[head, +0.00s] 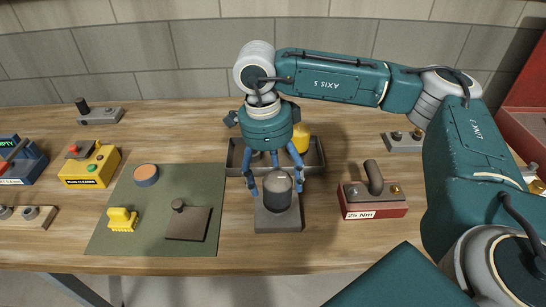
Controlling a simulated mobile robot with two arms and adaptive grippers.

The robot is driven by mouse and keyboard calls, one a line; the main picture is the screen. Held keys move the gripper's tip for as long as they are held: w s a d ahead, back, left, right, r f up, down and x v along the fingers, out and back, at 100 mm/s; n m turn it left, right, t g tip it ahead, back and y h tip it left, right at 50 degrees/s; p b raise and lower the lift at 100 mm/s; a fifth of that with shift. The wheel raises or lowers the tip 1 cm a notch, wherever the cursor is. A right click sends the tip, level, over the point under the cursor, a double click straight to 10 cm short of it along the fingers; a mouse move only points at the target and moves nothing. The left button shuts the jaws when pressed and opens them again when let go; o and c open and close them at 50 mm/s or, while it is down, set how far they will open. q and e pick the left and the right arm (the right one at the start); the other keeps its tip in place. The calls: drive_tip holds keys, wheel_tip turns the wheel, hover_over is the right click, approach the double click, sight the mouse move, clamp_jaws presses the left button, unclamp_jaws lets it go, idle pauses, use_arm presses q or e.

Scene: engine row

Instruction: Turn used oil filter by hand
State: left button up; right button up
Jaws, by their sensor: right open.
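The used oil filter (278,189) is a dark cylinder with a lighter top. It stands upright on a grey block (279,219) at the front middle of the bench. My right gripper (276,187) points down over the filter with its blue fingers spread around it. The fingers are open, and I cannot tell whether any of them touches the filter. My left gripper is out of view.
Behind the filter is a dark tray (236,156) with a yellow cylinder (301,138). To the right is a red "25 Nm" box (375,207). To the left, a green mat (150,236) holds a yellow brush (122,220) and a brown plate (188,223). A yellow box (90,166) stands further left.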

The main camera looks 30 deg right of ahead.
drive_tip(key=f, duration=0.3)
drive_tip(key=f+p, duration=0.1)
drive_tip(key=shift+d+f, duration=0.35)
drive_tip(key=shift+f, duration=0.3)
drive_tip(key=shift+c, duration=1.1)
drive_tip(key=c, duration=0.8)
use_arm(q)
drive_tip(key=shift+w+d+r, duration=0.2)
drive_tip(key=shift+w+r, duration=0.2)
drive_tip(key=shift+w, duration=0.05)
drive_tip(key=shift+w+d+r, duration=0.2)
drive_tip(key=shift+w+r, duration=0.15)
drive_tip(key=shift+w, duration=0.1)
use_arm(e)
drive_tip(key=c, duration=0.5)
